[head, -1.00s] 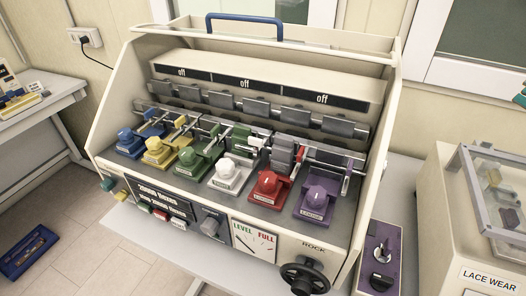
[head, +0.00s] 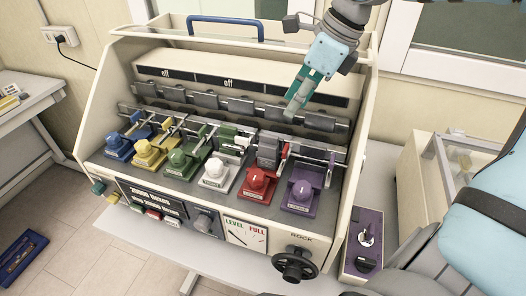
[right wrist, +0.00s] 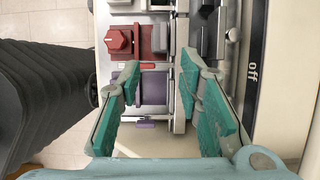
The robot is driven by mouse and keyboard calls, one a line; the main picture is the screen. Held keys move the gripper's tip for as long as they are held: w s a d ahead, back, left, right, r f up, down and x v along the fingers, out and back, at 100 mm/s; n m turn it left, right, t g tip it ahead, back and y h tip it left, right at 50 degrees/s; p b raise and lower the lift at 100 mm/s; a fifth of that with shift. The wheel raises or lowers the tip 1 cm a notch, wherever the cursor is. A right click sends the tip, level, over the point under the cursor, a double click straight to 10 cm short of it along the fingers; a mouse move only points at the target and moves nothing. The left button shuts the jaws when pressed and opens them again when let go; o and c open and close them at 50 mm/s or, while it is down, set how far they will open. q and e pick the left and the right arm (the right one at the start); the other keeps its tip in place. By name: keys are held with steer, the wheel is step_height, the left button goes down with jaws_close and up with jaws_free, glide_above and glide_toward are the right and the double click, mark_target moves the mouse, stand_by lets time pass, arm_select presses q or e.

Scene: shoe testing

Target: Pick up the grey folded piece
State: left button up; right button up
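A grey piece that looks folded (head: 268,149) sits on the machine behind the red knob unit (head: 257,182). A grey block also shows beside the red unit in the right wrist view (right wrist: 160,39); I cannot tell for sure that it is the same piece. My right gripper (head: 292,112) hangs over the back right of the machine, above and apart from the grey piece. In the right wrist view its two teal fingers (right wrist: 160,75) are spread and empty, with the purple unit (right wrist: 153,88) showing between them. My left gripper is not in view.
Several coloured knob units stand in a row, with metal rods behind them and a row of grey hinged plates (head: 240,104). The machine's right side wall (head: 362,150) rises near my arm. A purple control box (head: 362,243) and a cream box (head: 425,175) stand at the right.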

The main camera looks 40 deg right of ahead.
mark_target(271, 136)
steer(key=x, duration=0.3)
steer(key=p+x, duration=0.1)
steer(key=x, duration=0.3)
steer(key=p+x, duration=0.1)
steer(key=x, duration=0.2)
steer(key=shift+w+f, duration=0.1)
steer(key=shift+w, duration=0.35)
steer(key=shift+w+f, duration=0.1)
steer(key=shift+w, duration=0.05)
jaws_close()
